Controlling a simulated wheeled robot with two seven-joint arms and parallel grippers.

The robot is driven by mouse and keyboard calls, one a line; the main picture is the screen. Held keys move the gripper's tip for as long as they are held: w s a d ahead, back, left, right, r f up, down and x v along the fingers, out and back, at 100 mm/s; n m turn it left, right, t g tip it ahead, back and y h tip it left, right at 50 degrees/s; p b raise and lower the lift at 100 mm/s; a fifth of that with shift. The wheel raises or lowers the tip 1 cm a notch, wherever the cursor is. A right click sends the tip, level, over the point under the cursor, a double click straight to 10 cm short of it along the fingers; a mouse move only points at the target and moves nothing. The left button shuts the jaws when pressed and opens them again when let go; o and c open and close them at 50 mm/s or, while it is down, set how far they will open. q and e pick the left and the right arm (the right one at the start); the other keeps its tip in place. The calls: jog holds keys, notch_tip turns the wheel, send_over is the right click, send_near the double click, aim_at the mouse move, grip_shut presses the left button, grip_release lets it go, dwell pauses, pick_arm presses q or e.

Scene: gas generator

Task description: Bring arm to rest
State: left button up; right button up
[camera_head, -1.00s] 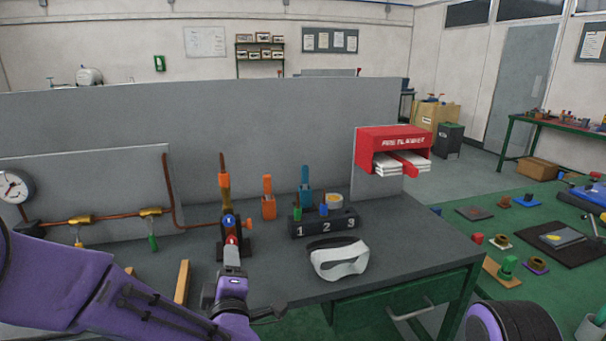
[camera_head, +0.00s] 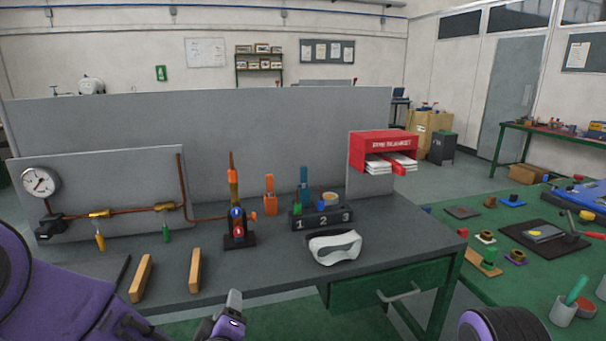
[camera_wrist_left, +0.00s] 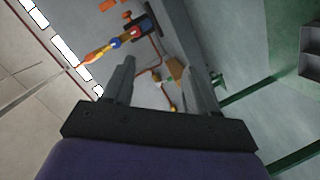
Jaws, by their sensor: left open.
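My left gripper (camera_head: 232,308) is at the bottom of the head view, in front of the workbench's front edge. In the left wrist view its two fingers (camera_wrist_left: 161,82) stand apart with nothing between them. My purple left arm (camera_head: 60,285) comes in from the lower left. The burner (camera_head: 235,205) stands upright on the bench beyond the gripper, with a blue and a red knob; it also shows tilted in the left wrist view (camera_wrist_left: 112,45). My right gripper is not seen; only a dark and purple part of mine shows at the lower right.
The grey workbench (camera_head: 385,235) carries two wooden blocks (camera_head: 142,278), a white goggle-like item (camera_head: 334,247), a numbered holder (camera_head: 321,220) and copper piping with a gauge (camera_head: 40,182). Green floor lies before the bench.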

pick_arm(q)
jog(key=s+a+f+m+g, duration=0.25)
jog(key=s+f, duration=0.35)
jog(key=f, duration=0.3)
jog(key=s+a+f+m+g, duration=0.1)
jog(key=s+a+f+g, duration=0.25)
jog(key=s+f, duration=0.45)
jog(key=s+a+f+m+g, duration=0.1)
jog(key=s+a+f+g, duration=0.2)
jog(key=s+f, duration=0.4)
jog(key=s+a+f+m+g+y, duration=0.1)
jog(key=s+a+f+g, duration=0.2)
jog(key=s, duration=0.9)
notch_tip(320, 180, down, 4)
jog(key=shift+a+r, duration=0.1)
jog(key=shift+a, duration=1)
